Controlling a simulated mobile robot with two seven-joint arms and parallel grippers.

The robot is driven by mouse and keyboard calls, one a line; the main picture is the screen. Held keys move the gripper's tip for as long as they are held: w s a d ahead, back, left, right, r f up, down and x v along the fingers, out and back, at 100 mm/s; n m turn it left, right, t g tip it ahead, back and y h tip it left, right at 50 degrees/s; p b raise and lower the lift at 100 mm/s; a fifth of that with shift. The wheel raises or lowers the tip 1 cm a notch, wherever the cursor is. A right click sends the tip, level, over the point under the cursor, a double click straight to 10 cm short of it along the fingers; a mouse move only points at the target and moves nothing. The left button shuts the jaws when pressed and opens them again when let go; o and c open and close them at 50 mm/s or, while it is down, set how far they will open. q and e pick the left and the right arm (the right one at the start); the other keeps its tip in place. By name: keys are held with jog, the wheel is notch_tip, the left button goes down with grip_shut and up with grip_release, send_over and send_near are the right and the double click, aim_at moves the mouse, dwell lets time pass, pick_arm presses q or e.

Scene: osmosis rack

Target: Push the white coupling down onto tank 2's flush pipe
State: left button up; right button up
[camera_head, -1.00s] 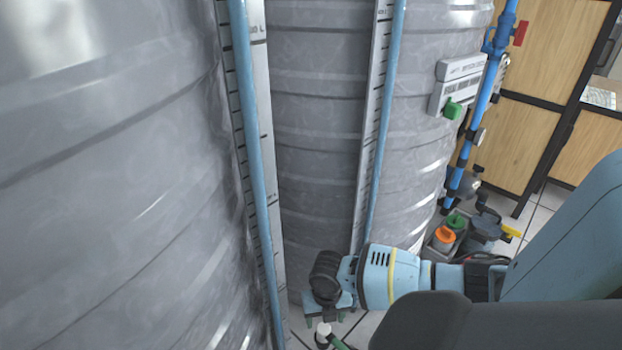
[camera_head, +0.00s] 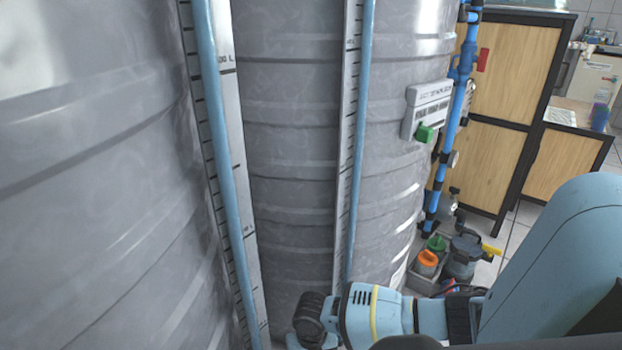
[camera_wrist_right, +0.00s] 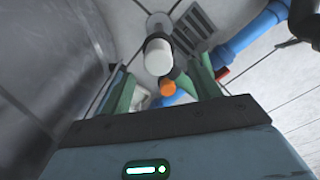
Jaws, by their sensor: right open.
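In the right wrist view, a white cylinder that looks like the white coupling (camera_wrist_right: 158,57) shows between the green fingers of my right gripper (camera_wrist_right: 158,78). The gripper is open, with a finger on either side of the cylinder and no visible contact. I cannot tell how far the cylinder sits beyond the fingertips, or whether it is on the flush pipe. In the head view my right wrist reaches in from the right, low in front of the grey tanks (camera_head: 290,130). Its fingers and the coupling are below the picture's edge. My left gripper is out of view.
A grey tank wall (camera_wrist_right: 45,50) is close on the left. A crate with orange and green caps (camera_head: 420,283) stands right of the tanks.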

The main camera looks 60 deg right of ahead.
notch_tip(320, 180, down, 5)
jog(key=b, duration=0.2)
jog(key=shift+w+b, duration=0.15)
jog(key=shift+b, duration=0.15)
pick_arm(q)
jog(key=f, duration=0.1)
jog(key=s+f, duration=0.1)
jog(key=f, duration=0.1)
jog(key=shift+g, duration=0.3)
pick_arm(e)
jog(key=shift+r, duration=0.1)
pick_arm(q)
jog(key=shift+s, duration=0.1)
pick_arm(e)
jog(key=shift+c, duration=0.5)
jog(key=c, duration=0.9)
